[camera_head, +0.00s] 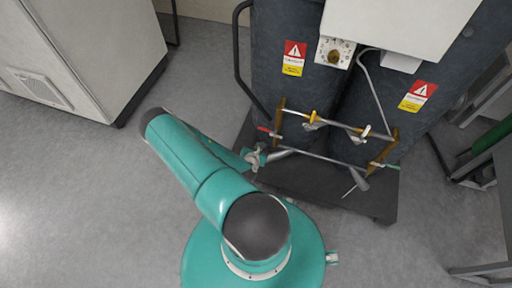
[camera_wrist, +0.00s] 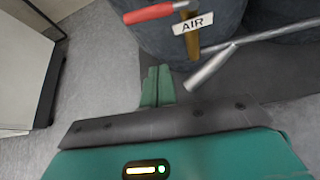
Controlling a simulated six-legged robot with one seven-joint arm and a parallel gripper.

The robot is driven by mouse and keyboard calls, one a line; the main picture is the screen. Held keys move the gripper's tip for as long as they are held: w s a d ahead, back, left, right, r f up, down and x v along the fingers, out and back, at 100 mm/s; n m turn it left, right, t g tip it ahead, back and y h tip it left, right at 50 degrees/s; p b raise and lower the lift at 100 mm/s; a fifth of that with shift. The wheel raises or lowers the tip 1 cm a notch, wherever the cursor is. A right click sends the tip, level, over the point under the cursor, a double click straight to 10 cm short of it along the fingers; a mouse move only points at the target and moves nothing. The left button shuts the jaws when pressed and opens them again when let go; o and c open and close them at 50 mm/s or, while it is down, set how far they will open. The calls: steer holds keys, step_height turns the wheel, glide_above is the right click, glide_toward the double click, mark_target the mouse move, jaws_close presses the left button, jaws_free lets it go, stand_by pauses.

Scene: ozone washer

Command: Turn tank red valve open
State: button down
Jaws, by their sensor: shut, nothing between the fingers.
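The red valve handle (camera_wrist: 148,13) is a short red lever at the top of the wrist view, lying nearly level beside a tag (camera_wrist: 192,23) that reads AIR. In the head view the red handle (camera_head: 266,130) is a small red bar at the left end of the pipework. My gripper (camera_wrist: 157,72) is shut and empty in the wrist view, with its teal fingers below the red handle and apart from it in the picture. In the head view I cannot clearly make out the fingertips beside my arm.
Two dark tanks (camera_head: 286,82) stand on a dark base (camera_head: 375,204). A brass pipe (camera_wrist: 192,42) and a grey pipe (camera_wrist: 210,67) lie right of my fingers. A light cabinet (camera_head: 75,50) stands at left; grey floor (camera_head: 80,190) is clear.

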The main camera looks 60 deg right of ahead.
steer(key=d, duration=0.6)
steer(key=shift+w+r, duration=0.4)
steer(key=shift+d+r, duration=0.1)
steer(key=shift+d, duration=0.05)
stand_by(0.4)
